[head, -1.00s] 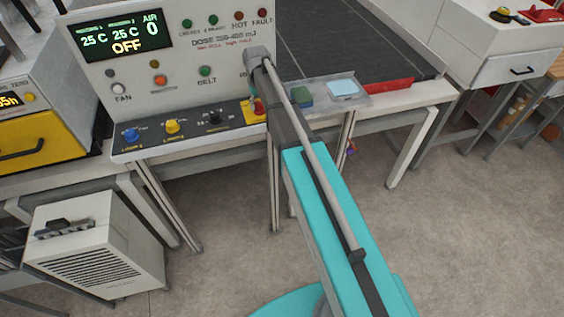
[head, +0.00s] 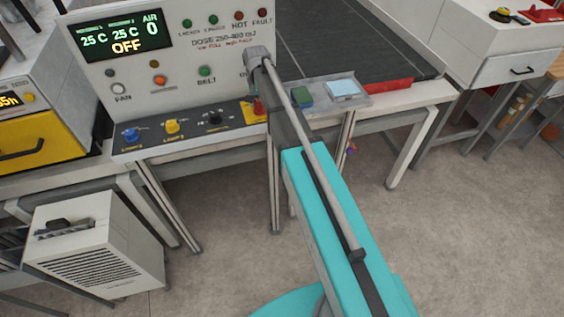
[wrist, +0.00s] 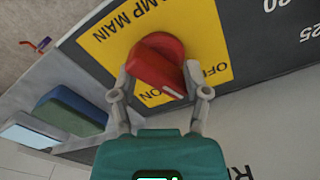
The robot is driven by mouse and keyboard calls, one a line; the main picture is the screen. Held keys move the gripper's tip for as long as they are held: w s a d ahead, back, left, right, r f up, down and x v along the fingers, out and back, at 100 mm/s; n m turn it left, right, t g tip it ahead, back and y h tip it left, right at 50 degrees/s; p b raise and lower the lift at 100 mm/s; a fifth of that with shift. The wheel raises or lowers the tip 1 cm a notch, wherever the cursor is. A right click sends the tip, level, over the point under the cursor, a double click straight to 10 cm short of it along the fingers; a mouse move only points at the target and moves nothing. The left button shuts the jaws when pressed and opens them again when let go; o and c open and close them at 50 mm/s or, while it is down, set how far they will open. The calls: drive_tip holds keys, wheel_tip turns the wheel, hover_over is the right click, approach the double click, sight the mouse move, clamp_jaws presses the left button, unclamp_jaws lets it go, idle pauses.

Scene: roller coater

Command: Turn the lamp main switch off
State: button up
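The lamp main switch is a red rotary knob (wrist: 160,62) on a yellow plate (wrist: 105,45) marked LAMP MAIN, ON and OFF in the wrist view. Its white mark points down between the two labels, nearer ON. My gripper (wrist: 158,72) has a fingertip against each side of the knob and appears closed on it. In the head view, part of the red knob (head: 258,106) shows at the right end of the sloping control strip. My own arm hides most of the gripper there.
The control panel (head: 125,70) carries a display reading OFF, with blue (head: 131,135) and yellow (head: 172,127) knobs and a black knob (head: 214,118) left of the switch. A tray (head: 355,103) with green and pale blue blocks projects just right of it.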

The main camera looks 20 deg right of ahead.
sight(260, 105)
drive_tip(key=m, duration=0.3)
drive_tip(key=shift+r+m+p, duration=0.3)
drive_tip(key=shift+r, duration=0.05)
wheel_tip(260, 105, up, 14)
drive_tip(key=f+p, duration=0.1)
drive_tip(key=p, duration=1.3)
drive_tip(key=s+f+n+b, duration=0.4)
drive_tip(key=s+f+b, duration=0.4)
drive_tip(key=s, duration=0.5)
drive_tip(key=s+f+n+b, duration=0.5)
drive_tip(key=s+f+b, duration=0.3)
drive_tip(key=s, duration=0.5)
drive_tip(key=shift+d+f+b, duration=0.35)
drive_tip(key=shift+d+b, duration=0.1)
drive_tip(key=shift+b, duration=0.4)
